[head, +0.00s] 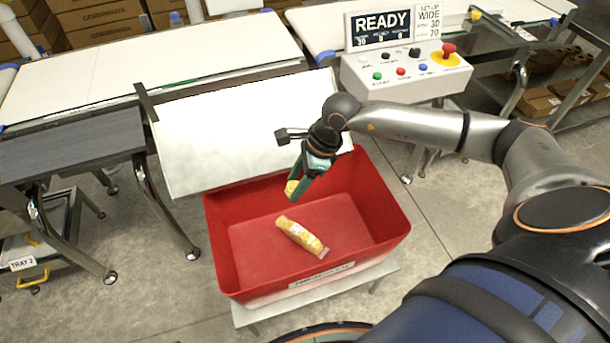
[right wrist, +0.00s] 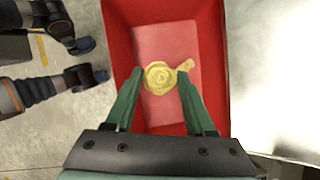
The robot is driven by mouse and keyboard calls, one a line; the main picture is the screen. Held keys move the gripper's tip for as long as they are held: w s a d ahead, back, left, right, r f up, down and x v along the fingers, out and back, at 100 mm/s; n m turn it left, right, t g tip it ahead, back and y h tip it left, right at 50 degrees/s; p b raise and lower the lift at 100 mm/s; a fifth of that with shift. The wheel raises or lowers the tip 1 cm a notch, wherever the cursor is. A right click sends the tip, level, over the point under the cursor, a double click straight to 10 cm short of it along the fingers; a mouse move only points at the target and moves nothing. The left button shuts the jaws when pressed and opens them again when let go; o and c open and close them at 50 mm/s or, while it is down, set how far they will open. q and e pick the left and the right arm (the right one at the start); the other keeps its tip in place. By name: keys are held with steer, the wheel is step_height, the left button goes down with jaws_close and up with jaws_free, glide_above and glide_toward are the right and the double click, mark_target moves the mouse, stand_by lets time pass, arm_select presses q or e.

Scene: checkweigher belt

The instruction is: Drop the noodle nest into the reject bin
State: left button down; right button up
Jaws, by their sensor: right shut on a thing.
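The noodle nest (head: 291,188) is a small yellow bundle at the fingertips of my right gripper (head: 299,184), held above the red reject bin (head: 226,240). In the right wrist view the round, coiled nest (right wrist: 159,77) sits between the two green fingers of the right gripper (right wrist: 159,88), with the red bin (right wrist: 122,30) below. The gripper is shut on the nest and mostly hides it in the head view. My left gripper is not in view.
A long yellow noodle pack (head: 301,236) in clear wrap lies on the bin floor. A white sloping panel (head: 225,140) stands behind the bin. A control box (head: 405,75) with a READY display (head: 382,27) is at the back right.

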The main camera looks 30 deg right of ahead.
mark_target(297, 182)
steer(key=m, duration=0.2)
steer(key=f+m+t+h, duration=0.1)
steer(key=w+m+b, duration=0.1)
steer(key=m, duration=0.1)
steer(key=shift+d+f+m+t, duration=0.3)
steer(key=shift+d+t, duration=0.05)
steer(key=shift+t, duration=0.05)
steer(key=m, duration=0.1)
steer(key=m+h, duration=0.1)
steer(key=m, duration=0.1)
steer(key=shift+w+d+f+t+h+b, duration=0.25)
steer(key=shift+w+f+t+h+b, duration=0.05)
steer(key=shift+f+b, duration=0.1)
steer(key=w+d+f+m+g+h+b, duration=0.1)
steer(key=f+m+b, duration=0.4)
steer(key=m, duration=0.7)
steer(key=w+d+f+m+g+h+b, duration=0.2)
steer(key=d+f+m+g+h+b, duration=0.1)
steer(key=m, duration=0.9)
step_height(297, 182, down, 3)
steer(key=shift+w+d+r+g+h+b, duration=0.1)
steer(key=shift+w+d+g+h+b, duration=0.15)
steer(key=shift+g+h+b, duration=0.6)
